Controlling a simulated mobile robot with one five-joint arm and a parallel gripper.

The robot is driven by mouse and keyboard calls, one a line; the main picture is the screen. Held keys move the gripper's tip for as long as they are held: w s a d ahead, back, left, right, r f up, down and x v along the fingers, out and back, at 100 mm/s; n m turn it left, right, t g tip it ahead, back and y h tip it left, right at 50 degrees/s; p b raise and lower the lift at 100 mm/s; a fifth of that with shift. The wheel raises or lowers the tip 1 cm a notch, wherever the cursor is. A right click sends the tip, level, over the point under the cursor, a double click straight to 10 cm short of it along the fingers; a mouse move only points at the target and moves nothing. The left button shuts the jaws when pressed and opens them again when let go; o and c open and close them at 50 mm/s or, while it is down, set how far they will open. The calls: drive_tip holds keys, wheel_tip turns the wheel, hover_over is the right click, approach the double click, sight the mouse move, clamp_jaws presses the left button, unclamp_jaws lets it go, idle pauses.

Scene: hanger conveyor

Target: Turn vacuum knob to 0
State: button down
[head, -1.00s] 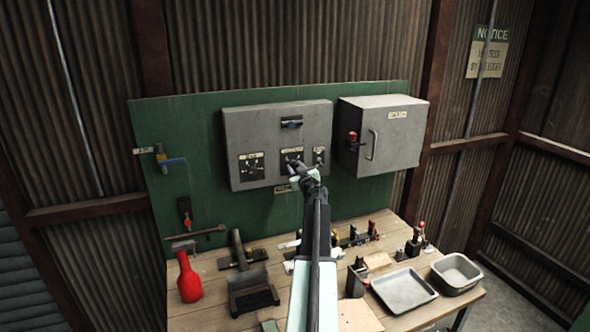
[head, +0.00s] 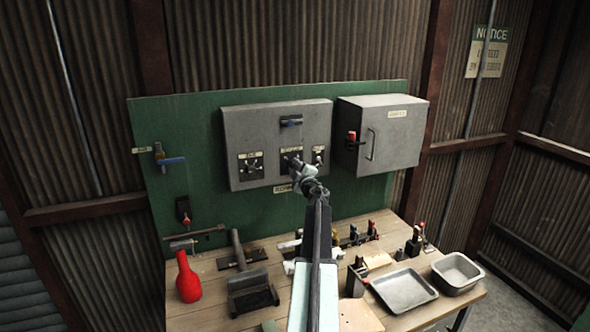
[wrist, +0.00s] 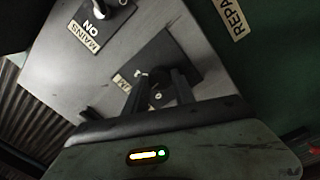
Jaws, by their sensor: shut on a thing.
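A grey control box (head: 262,125) on the green board carries a row of dark plates with knobs. My gripper (head: 292,163) is at the middle plate (head: 291,153) and hides most of its knob. In the wrist view, my gripper's dark fingers (wrist: 160,84) are shut on a dark round knob (wrist: 159,76) on a tilted black plate (wrist: 176,58). The plate's label is partly hidden and I cannot read it fully, nor the knob's setting. A switch (wrist: 107,8) marked MAINS and ON sits beside it.
Another knob plate (head: 251,166) is left of my gripper and a small one (head: 318,155) close on its right. A grey cabinet (head: 385,135) with a red-handled switch is further right. The bench (head: 215,275) below holds tools, a red bottle (head: 187,278) and metal trays (head: 404,290).

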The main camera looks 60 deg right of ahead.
drive_tip(key=n, duration=0.4)
drive_tip(key=shift+n, duration=1.9)
drive_tip(key=shift+t, duration=0.3)
drive_tip(key=c, duration=1)
unclamp_jaws()
drive_tip(key=shift+c, duration=0.2)
drive_tip(key=v, duration=0.7)
drive_tip(key=shift+s+b, duration=0.3)
drive_tip(key=shift+a, duration=0.2)
